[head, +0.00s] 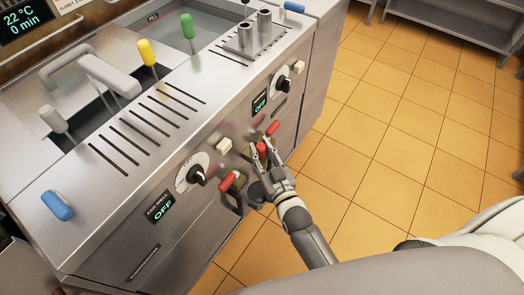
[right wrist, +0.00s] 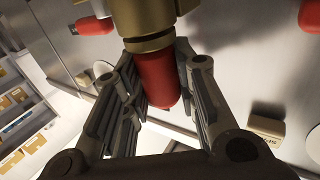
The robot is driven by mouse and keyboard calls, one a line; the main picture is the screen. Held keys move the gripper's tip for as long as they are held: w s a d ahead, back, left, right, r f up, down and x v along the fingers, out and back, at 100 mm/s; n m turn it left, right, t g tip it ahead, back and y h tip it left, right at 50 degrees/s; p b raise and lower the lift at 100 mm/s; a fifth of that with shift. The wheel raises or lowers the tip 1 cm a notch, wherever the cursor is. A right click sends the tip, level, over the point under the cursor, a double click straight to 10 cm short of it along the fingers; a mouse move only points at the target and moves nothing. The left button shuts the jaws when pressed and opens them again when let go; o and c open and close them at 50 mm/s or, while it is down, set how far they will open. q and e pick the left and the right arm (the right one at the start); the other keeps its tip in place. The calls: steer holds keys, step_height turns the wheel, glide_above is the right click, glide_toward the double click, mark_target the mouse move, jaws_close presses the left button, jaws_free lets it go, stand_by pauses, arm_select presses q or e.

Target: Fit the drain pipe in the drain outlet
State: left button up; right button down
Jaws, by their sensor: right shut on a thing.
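I cannot tell whether this is the drain pipe or a part of the outlet. Two upright metal tubes (head: 246,38) stand on a plate on the counter top. No open drain outlet is clear. My left gripper is out of view.
Red handles (head: 229,181) stick out of the front panel near my right gripper. Black knobs (head: 197,178) and beige buttons (head: 223,146) are on the same panel. Yellow (head: 147,52) and green (head: 187,25) handles rise from the top wells. The tiled floor (head: 400,130) at right is clear.

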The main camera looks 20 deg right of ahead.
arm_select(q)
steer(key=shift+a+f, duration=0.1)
arm_select(e)
steer(key=shift+f, duration=0.1)
steer(key=c, duration=1.1)
jaws_free()
steer(key=shift+s, duration=0.1)
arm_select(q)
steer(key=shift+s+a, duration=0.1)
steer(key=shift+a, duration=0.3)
arm_select(e)
steer(key=s, duration=0.7)
steer(key=shift+s+d, duration=0.35)
steer(key=shift+s, duration=0.05)
